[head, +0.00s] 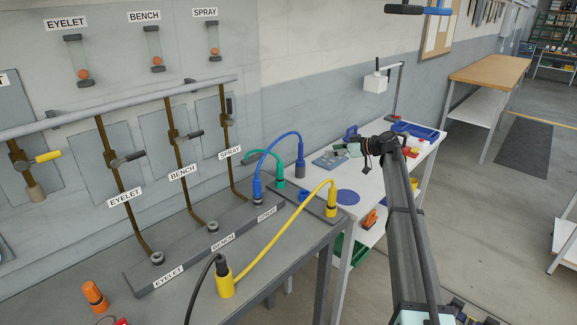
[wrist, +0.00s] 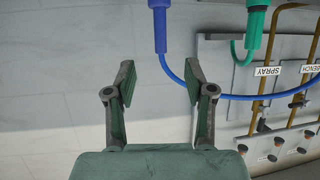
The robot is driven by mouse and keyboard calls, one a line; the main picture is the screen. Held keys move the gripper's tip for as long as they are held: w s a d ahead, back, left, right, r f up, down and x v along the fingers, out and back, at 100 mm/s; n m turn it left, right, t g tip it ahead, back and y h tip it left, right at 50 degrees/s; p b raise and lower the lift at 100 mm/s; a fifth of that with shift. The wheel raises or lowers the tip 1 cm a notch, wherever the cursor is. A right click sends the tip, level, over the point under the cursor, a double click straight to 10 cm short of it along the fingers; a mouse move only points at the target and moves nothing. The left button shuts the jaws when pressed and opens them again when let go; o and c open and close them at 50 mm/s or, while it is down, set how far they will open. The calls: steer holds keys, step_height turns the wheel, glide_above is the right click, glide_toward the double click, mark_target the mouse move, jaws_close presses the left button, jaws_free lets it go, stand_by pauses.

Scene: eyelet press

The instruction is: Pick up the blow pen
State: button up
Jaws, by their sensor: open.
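My gripper (wrist: 159,76) is open in the wrist view, with nothing between its fingers. In the head view my gripper (head: 364,149) is over the white side table, partly hidden by my arm. I cannot tell for certain which thing is the blow pen. A blue plug-like end (wrist: 158,24) on a blue hose shows beyond the fingertips in the wrist view, apart from them. A green plug-like end (wrist: 256,18) is to its right. In the head view the blue hose (head: 277,143) arches from the bench's SPRAY port to a blue end (head: 300,170).
A yellow hose (head: 285,234) arches over the grey bench (head: 180,300). An orange piece (head: 95,297) stands at its front left. The white table (head: 395,180) holds a blue disc (head: 348,197) and small items. A wooden-topped bench (head: 490,70) stands behind, with open floor right.

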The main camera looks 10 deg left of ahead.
steer(key=p, duration=0.4)
glide_toward(301, 160)
steer(key=w+a, duration=0.3)
steer(key=a, duration=0.1)
steer(key=x, duration=0.1)
steer(key=p+x, duration=0.1)
steer(key=x, duration=0.1)
steer(key=p+x, duration=0.1)
steer(key=shift+w+a+r, duration=0.15)
steer(key=shift+a+r, duration=0.15)
steer(key=shift+a, duration=0.1)
steer(key=shift+w+a+f, duration=0.1)
steer(key=shift+a+f, duration=0.15)
steer(key=shift+a, duration=0.05)
jaws_close()
